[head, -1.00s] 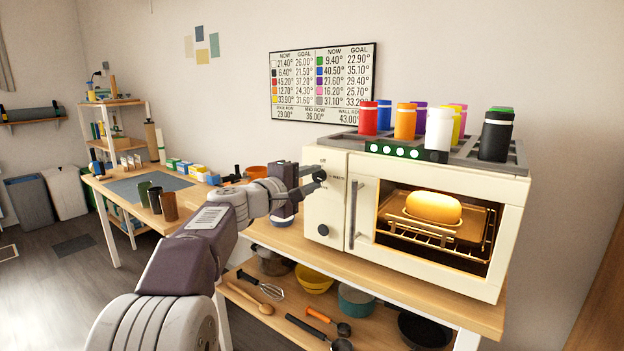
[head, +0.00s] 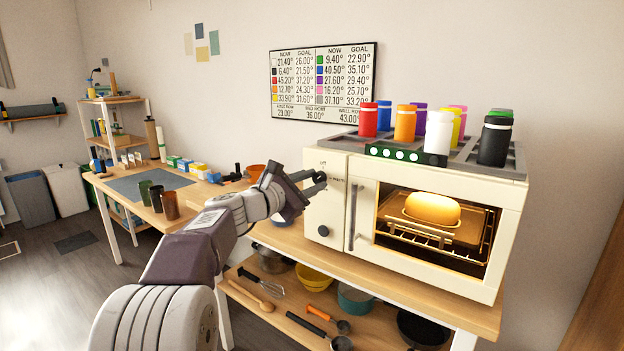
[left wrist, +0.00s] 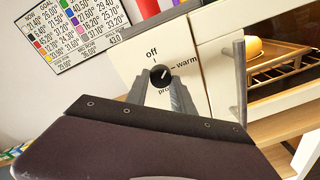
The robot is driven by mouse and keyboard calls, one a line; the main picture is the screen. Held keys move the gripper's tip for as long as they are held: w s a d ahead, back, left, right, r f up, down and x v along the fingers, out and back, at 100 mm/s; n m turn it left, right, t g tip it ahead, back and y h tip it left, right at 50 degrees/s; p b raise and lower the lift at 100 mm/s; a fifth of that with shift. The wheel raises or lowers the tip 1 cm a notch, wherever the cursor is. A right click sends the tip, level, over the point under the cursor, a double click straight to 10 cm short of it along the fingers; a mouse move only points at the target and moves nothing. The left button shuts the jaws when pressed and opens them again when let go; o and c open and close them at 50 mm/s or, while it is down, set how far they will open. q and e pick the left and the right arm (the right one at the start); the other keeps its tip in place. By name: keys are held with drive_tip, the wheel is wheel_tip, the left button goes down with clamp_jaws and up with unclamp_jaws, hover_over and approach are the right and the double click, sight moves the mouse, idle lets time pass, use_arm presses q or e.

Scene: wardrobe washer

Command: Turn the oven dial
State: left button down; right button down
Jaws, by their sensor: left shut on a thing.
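The cream oven (head: 410,170) stands on a wooden bench, with a lit window and a loaf inside. Its upper black dial (head: 320,177) is on the front panel at the left, and a second dark knob (head: 323,231) sits below. In the left wrist view the dial (left wrist: 160,75) has "off" printed above it, "warm" to its right and a partly hidden word below. Its pale mark points up and right, between "off" and "warm". My left gripper (head: 317,181) is shut on the upper dial, a finger on either side. My right gripper is out of view.
The oven's vertical door handle (head: 353,215) is close to the right of the dial. Several coloured bottles stand in a tray (head: 400,150) on the oven. Pans and utensils lie on the lower shelf (head: 265,286). A table (head: 180,215) with cups is at the left.

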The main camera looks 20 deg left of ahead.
use_arm(q)
drive_tip(key=n+p, duration=0.1)
drive_tip(key=n, duration=0.4)
drive_tip(key=shift+p, duration=0.4)
drive_tip(key=shift+d+f+n+p, duration=0.15)
drive_tip(key=shift+n+p, duration=0.6)
drive_tip(key=shift+n, duration=1.35)
drive_tip(key=shift+f, duration=0.1)
drive_tip(key=c, duration=1.1)
unclamp_jaws()
